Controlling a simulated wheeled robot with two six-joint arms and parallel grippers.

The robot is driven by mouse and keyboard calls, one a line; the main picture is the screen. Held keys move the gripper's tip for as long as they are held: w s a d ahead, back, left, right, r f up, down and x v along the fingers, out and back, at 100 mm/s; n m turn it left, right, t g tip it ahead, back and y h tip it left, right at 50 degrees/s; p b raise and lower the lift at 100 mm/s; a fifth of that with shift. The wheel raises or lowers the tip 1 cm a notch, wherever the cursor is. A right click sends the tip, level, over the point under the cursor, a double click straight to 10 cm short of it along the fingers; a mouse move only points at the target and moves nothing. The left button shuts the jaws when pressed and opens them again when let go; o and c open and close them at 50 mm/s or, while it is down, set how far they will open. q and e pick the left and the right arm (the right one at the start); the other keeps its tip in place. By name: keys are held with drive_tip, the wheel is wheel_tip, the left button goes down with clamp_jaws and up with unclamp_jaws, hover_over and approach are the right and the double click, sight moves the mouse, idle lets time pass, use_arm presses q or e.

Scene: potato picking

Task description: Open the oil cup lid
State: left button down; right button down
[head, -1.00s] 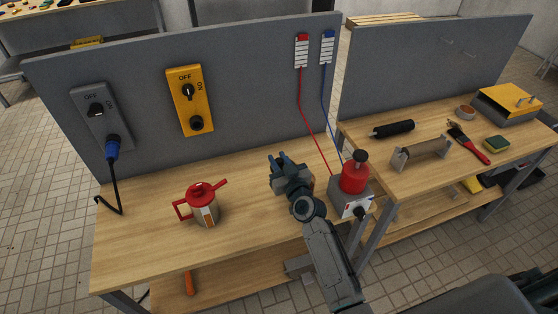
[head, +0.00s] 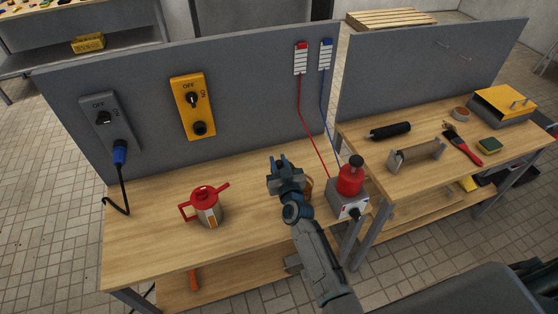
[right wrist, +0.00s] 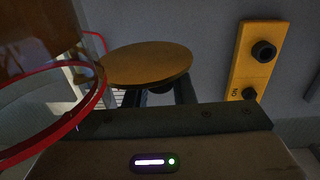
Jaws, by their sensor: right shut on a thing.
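In the head view my right gripper (head: 283,162) is above the middle of the near bench, left of the red bottle. In the right wrist view a flat brown disc (right wrist: 148,64), apparently the lid, sits at its fingers, and the gripper is shut on it. A clear, brownish cup-like thing with a red rim (right wrist: 62,128) shows close by at the left of that view. It looks apart from the disc. In the head view a brown rounded part (head: 308,187) shows just right of the gripper, mostly hidden by it. My left gripper is out of view.
A red bottle (head: 350,181) on a grey box stands close on the right. The grey panel with a yellow switch (head: 192,107) rises behind. Bare bench lies between jug and gripper.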

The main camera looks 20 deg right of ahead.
drive_tip(key=c, duration=1.3)
unclamp_jaws()
drive_tip(key=shift+s+f, duration=0.1)
drive_tip(key=shift+s, duration=0.45)
drive_tip(key=s+b, duration=0.2)
drive_tip(key=s, duration=0.7)
drive_tip(key=shift+s, duration=0.3)
drive_tip(key=shift+a, duration=0.1)
